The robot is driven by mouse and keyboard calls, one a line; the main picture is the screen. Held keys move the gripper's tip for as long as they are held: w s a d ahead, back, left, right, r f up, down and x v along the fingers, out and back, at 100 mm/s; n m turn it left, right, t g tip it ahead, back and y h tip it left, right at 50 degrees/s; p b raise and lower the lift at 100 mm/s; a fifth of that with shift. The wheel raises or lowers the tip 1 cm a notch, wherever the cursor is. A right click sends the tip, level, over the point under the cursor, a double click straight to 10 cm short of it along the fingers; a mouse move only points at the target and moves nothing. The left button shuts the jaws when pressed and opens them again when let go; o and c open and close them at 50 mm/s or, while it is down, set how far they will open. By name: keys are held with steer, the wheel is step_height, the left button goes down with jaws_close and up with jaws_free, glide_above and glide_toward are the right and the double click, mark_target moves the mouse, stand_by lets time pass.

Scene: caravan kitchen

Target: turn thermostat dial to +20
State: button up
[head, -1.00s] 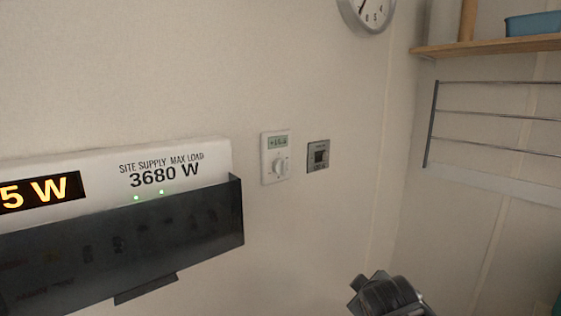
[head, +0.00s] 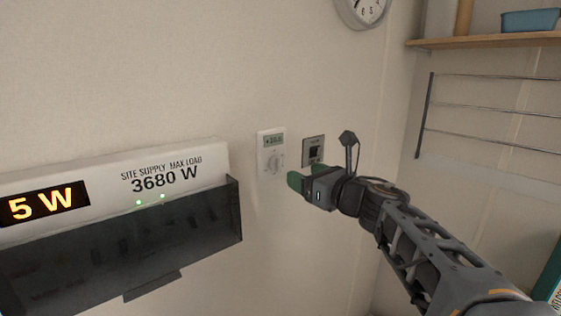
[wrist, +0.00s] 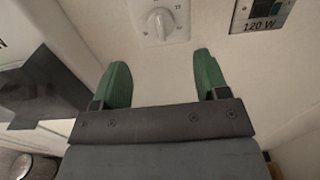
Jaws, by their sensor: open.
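The white thermostat (head: 271,153) is on the wall in the middle of the head view, with a small display at its top that is too small to read surely. Its round white dial (head: 273,162) sits below the display. In the wrist view the dial (wrist: 160,24) shows at the top, ahead of and between my fingertips. My gripper (head: 296,182) is just below and right of the thermostat. Its two green fingers (wrist: 158,75) are apart with nothing between them, and they do not touch the dial.
A grey switch panel (head: 313,150) is right of the thermostat; it reads 120 W in the wrist view (wrist: 262,16). A white supply box (head: 110,180) with a dark cover (head: 120,245) juts out at left. A wire rack (head: 490,105) and shelf (head: 490,42) are at right.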

mark_target(280, 164)
steer(key=p+x, duration=0.2)
steer(key=x, duration=0.7)
steer(key=shift+w+a, duration=0.2)
steer(key=shift+w, duration=0.05)
steer(key=c, duration=0.9)
